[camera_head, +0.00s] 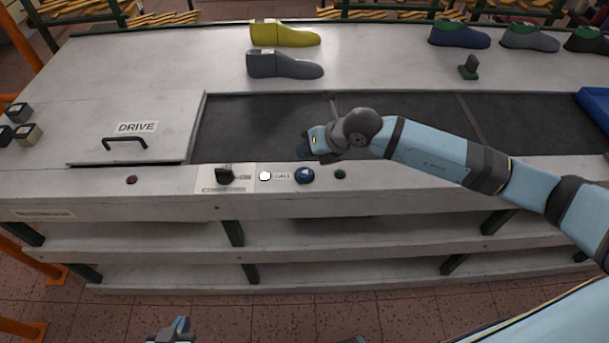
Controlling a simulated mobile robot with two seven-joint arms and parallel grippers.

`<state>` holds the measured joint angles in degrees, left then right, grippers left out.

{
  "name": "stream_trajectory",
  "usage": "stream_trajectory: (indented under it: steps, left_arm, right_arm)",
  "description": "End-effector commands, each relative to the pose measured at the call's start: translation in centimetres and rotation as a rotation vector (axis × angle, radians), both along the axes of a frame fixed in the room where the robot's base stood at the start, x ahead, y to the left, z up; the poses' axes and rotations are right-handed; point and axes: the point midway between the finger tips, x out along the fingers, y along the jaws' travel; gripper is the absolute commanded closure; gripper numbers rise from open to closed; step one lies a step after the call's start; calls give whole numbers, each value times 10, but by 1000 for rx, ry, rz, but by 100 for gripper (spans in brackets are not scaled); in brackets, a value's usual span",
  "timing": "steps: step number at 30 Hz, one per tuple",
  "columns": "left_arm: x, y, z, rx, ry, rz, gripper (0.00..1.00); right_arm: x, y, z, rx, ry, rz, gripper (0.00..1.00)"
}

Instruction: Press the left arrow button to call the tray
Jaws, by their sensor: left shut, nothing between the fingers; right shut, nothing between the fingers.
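A round blue button (305,176) with a pale arrow-like mark sits on the front ledge, right of a small label (283,176) that seems to read CALL. My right gripper (306,147) is shut and empty, just beyond the blue button in the picture. I cannot tell its height, and no contact with the button shows. My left gripper (175,329) is shut and empty at the bottom edge, low in front of the bench and partly cut off. A blue tray-like thing (594,105) shows in part at the right edge.
The ledge also carries a white button (265,175), a black switch (224,175), a dark red button (131,180) and a dark green one (340,174). A DRIVE hatch (90,125) lies left of the dark belt (255,115). Yellow (284,34) and grey (284,66) lasts stand behind.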

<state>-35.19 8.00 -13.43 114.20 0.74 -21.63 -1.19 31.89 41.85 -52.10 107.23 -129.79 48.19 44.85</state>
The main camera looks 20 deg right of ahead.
Motion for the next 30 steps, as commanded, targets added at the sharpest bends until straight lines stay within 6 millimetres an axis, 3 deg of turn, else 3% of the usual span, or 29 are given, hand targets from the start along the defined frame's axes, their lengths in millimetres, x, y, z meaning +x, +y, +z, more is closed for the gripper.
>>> stream_trajectory:
  steps: [3, 7, 30]
  left_arm:
    - [0, 0, -17, 0, 1, 0, 100]
    - [0, 0, -24, 1, 3, 0, 100]
    - [1, 0, -22, -1, -3, -1, 100]
  right_arm:
    - [0, 0, -22, 0, 1, -1, 100]
    - [0, 0, -33, 0, 1, -1, 100]
    - [0, 0, -34, 0, 0, 0, 100]
